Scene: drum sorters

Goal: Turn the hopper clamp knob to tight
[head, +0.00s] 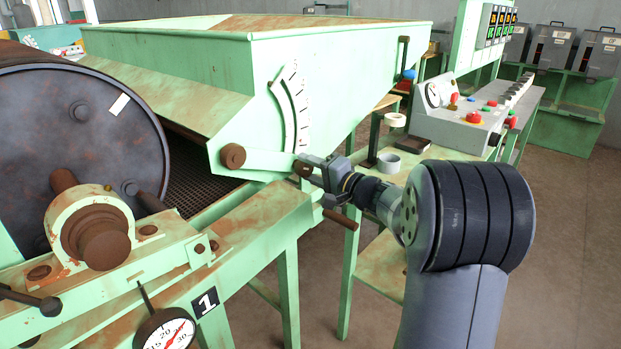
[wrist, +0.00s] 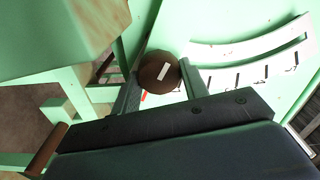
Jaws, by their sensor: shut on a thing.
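The hopper (head: 330,45) is a large green, rust-stained bin. On its near side a white curved scale (head: 291,105) with dark tick marks is fixed, and a pale arm (head: 265,160) runs from a brown pivot to the foot of the scale. The brown clamp knob (head: 303,169) is at the arm's end, mostly hidden by my gripper (head: 312,172). In the wrist view the round knob (wrist: 160,70), with a white line slanting up to the right on its face, sits between my two fingers. A little red shows beside it. My gripper is shut on the knob.
A rusty drum (head: 75,140) with a bearing and a dial gauge (head: 166,330) stands at the left. A green frame beam (head: 250,225) runs below my gripper. A control console (head: 465,115) and bench are behind my arm. Open floor (head: 570,240) lies at the right.

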